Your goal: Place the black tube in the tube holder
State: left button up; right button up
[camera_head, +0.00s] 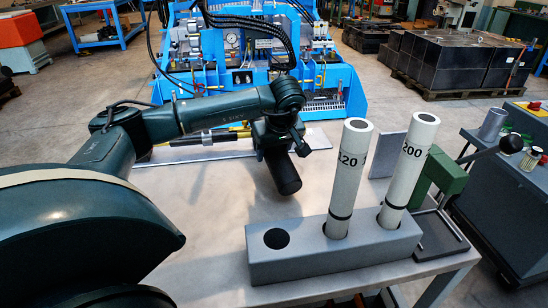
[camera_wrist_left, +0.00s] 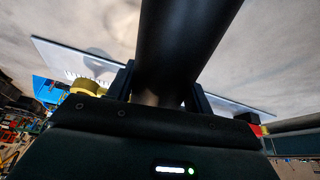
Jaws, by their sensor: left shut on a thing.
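The black tube (camera_head: 285,175) hangs tilted above the table in the head view, behind the tube holder. It also fills the middle of the left wrist view (camera_wrist_left: 187,40). My left gripper (camera_head: 273,143) is shut on it, with one finger on each side in the left wrist view (camera_wrist_left: 160,92). The tube holder (camera_head: 345,259) is a grey block at the table's front. Its left hole (camera_head: 275,239) is empty. White tubes marked 120 (camera_head: 347,175) and 200 (camera_head: 407,170) stand in the other two holes, leaning slightly right. My right gripper is not in view.
A green lever device (camera_head: 447,174) on a dark base stands right of the holder. A grey upright plate (camera_head: 388,154) is behind the white tubes. A flat light panel (camera_head: 318,138) lies toward the back of the table (camera_head: 215,225). The table left of the holder is bare.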

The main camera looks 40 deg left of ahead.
pick_arm(q)
jog(key=shift+f, duration=0.9)
jog(key=shift+c, duration=1.1)
jog(key=o, duration=1.3)
jog(key=shift+o, duration=0.4)
jog(key=shift+f, duration=0.1)
